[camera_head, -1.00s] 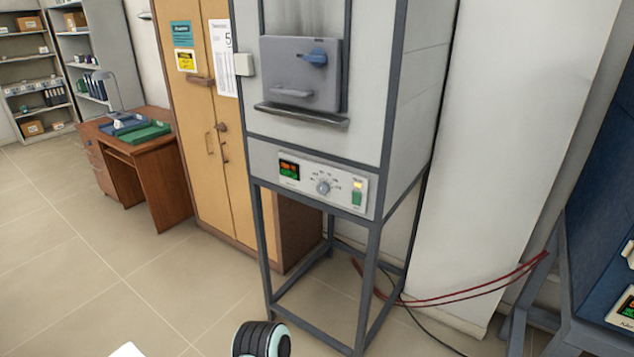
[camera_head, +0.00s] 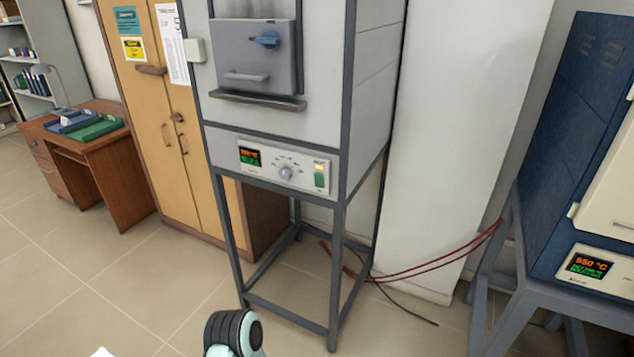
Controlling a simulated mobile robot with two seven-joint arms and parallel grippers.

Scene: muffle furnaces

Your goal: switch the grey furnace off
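The grey furnace (camera_head: 372,75) stands on a dark grey metal frame in the middle of the view. Its door (camera_head: 254,55) is shut and has a blue latch. Its control panel (camera_head: 262,174) has a lit display (camera_head: 250,156), a round knob (camera_head: 286,173) and a green rocker switch (camera_head: 319,181) with a lit yellowish lamp (camera_head: 320,166) above it. A dark ribbed part of my arm shows at the bottom edge, below and in front of the stand. Neither gripper's fingers are in view.
A blue furnace (camera_head: 560,150) with a lit display reading 550 °C stands at the right on its own stand. Red hoses (camera_head: 430,266) and a black cable run between the stands. A yellow cupboard (camera_head: 150,110) and a wooden desk (camera_head: 100,160) are at left. The floor in front is clear.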

